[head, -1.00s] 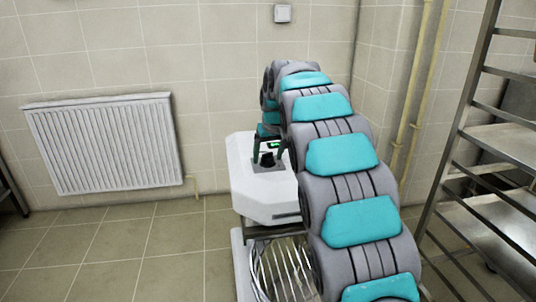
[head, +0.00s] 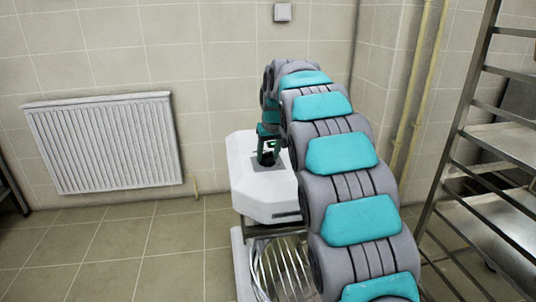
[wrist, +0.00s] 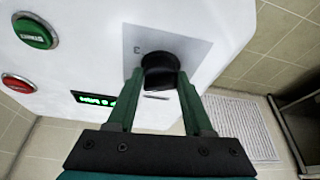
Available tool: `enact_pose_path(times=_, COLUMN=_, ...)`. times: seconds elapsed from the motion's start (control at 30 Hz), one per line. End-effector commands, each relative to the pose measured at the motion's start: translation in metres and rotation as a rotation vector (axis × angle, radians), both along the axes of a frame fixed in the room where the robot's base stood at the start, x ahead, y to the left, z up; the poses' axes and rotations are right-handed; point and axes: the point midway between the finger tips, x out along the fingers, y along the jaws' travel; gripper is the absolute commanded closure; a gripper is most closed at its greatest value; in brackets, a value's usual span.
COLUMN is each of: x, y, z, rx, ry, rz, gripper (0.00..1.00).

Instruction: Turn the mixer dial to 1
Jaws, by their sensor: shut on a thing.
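The mixer (head: 262,198) is a white machine with a wire bowl guard below its head. Its black dial (wrist: 160,72) sits on a grey plate in the wrist view; in the head view the dial (head: 266,158) is small and dark on the mixer's top. My gripper (wrist: 158,85) has its two green fingers on either side of the dial, shut on it. It also shows in the head view (head: 268,150), pointing down at the dial. The dial's markings are mostly hidden or too small to read.
In the wrist view a green button (wrist: 34,32), a red button (wrist: 18,83) and a lit green display (wrist: 94,99) are on the mixer beside the dial. A radiator (head: 105,145) is on the left wall. A metal rack (head: 490,170) stands at the right.

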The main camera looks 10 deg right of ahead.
Motion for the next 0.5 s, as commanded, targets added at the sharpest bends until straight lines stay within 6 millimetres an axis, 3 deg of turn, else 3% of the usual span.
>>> enact_pose_path(times=0.27, x=0.0004, y=0.0000, z=-0.0009, rx=0.000, ry=-0.001, rz=0.047, gripper=1.00)
enact_pose_path(times=0.5, x=0.0013, y=-0.0004, z=-0.0038, rx=0.002, ry=-0.002, rz=0.192, gripper=1.00)
